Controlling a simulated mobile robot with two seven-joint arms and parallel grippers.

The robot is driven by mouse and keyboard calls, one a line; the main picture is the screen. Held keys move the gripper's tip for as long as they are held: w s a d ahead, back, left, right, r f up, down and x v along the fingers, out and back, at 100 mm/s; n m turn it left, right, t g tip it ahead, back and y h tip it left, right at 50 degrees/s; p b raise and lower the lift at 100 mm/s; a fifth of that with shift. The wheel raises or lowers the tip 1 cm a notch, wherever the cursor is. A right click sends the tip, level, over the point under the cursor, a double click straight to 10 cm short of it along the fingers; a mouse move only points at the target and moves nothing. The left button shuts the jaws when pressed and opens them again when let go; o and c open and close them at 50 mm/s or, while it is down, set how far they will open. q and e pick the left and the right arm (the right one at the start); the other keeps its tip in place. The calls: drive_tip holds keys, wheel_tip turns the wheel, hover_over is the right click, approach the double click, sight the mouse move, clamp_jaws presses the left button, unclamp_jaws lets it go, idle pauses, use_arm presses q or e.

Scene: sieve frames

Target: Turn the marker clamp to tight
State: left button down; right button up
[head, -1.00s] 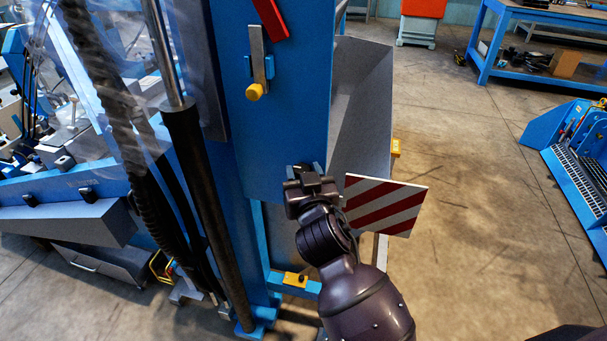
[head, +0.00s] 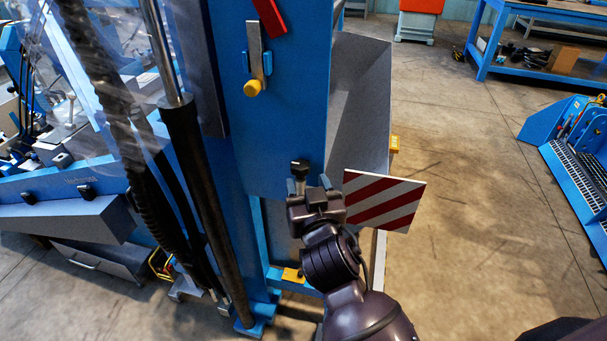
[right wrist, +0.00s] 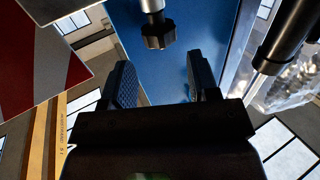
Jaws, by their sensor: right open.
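The marker clamp has a dark lobed knob (head: 300,167) on the front of the blue column, left of the red-and-white striped marker board (head: 384,202). In the right wrist view the knob (right wrist: 158,36) hangs on a pale metal stem. My right gripper (head: 310,187) is open and empty just below the knob in the head view. In the right wrist view its two fingers (right wrist: 162,72) stand apart, with the knob beyond their tips and not between them. The striped board (right wrist: 38,62) also shows there at left. My left gripper is not in view.
A yellow-tipped lever (head: 255,70) and a red handle (head: 270,16) are on the blue column (head: 283,115) above the knob. A black cylinder (head: 195,170) and hoses run down at left. The floor right of the striped board is open.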

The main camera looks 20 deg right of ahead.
drive_tip(key=shift+s+a, duration=0.2)
drive_tip(key=shift+s, duration=1.2)
drive_tip(key=shift+s+a, duration=0.2)
drive_tip(key=shift+s, duration=1.2)
wheel_tip(320, 180, down, 12)
drive_tip(key=s+d+n+g+y, duration=0.2)
drive_tip(key=n+y, duration=0.1)
drive_tip(key=s+d+f+g, duration=0.4)
drive_tip(key=s+d+f, duration=0.5)
drive_tip(key=s+f, duration=0.4)
drive_tip(key=shift+s+d+f+g, duration=0.3)
drive_tip(key=shift+f+g, duration=0.1)
drive_tip(key=shift+f, duration=0.1)
